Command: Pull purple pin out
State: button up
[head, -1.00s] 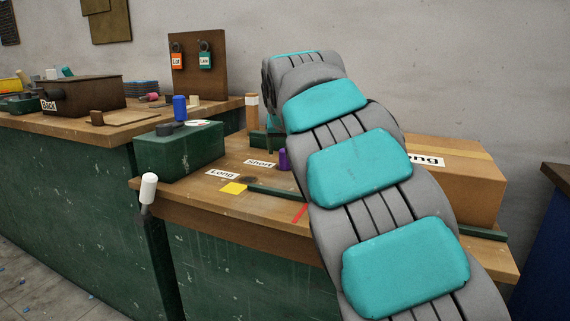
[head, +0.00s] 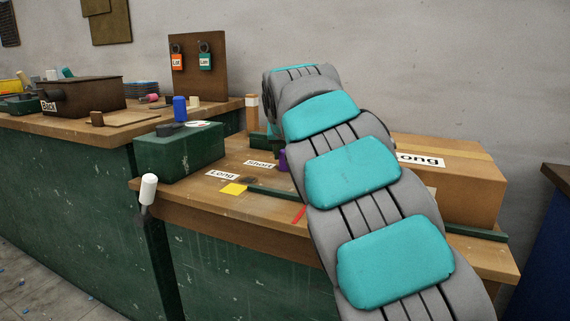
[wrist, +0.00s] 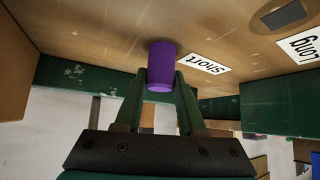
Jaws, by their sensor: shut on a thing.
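The purple pin (head: 282,160) stands on the wooden bench top, partly covered by my arm in the head view. In the wrist view the purple pin (wrist: 161,62) sits between the two green fingers of my gripper (wrist: 160,80), which is shut on it. One end of the pin meets the wooden surface; whether part of it is inside a hole cannot be seen. The "Short" label (wrist: 204,64) is right beside the pin. The "Long" label (wrist: 299,44) lies farther off, near a dark round spot.
A cardboard box (head: 450,185) marked "Long" stands right of my arm. A green box (head: 180,152) stands at the bench's left end. A yellow square (head: 233,188) and a green strip (head: 275,193) lie near the front edge. A white-tipped handle (head: 149,188) sticks up at the corner.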

grip_shut()
jog(key=shift+r+p, duration=0.95)
jog(key=shift+r, duration=4)
